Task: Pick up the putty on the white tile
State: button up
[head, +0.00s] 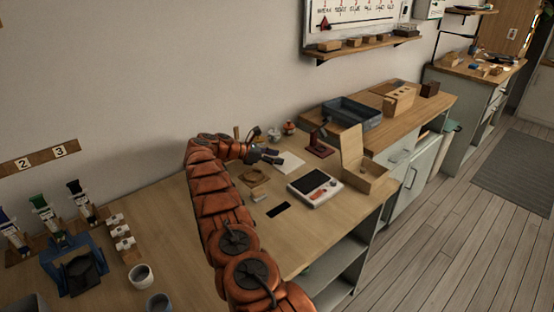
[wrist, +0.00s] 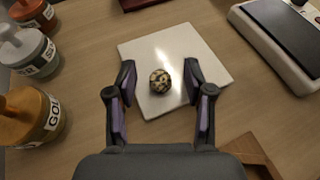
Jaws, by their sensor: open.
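The white tile (wrist: 203,50) lies flat on the wooden bench in the wrist view. The putty (wrist: 160,80), a small round lump speckled dark and cream, sits on the tile. My gripper (wrist: 160,85) is open, with one finger on either side of the putty and a gap to each. I cannot tell how high the fingers are above the tile. In the head view my gripper (head: 262,155) is over the near-left edge of the tile (head: 290,161), and the putty cannot be made out.
Several jars, one gold-labelled (wrist: 30,118), stand left of the tile in the wrist view. A white device with a dark top (wrist: 285,35) is at the upper right. A wooden piece (wrist: 250,150) lies near my gripper's right. An open wooden box (head: 365,175) stands farther right in the head view.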

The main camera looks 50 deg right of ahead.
jog(key=c, duration=0.9)
jog(key=shift+o, duration=0.2)
jog(key=shift+r, duration=0.15)
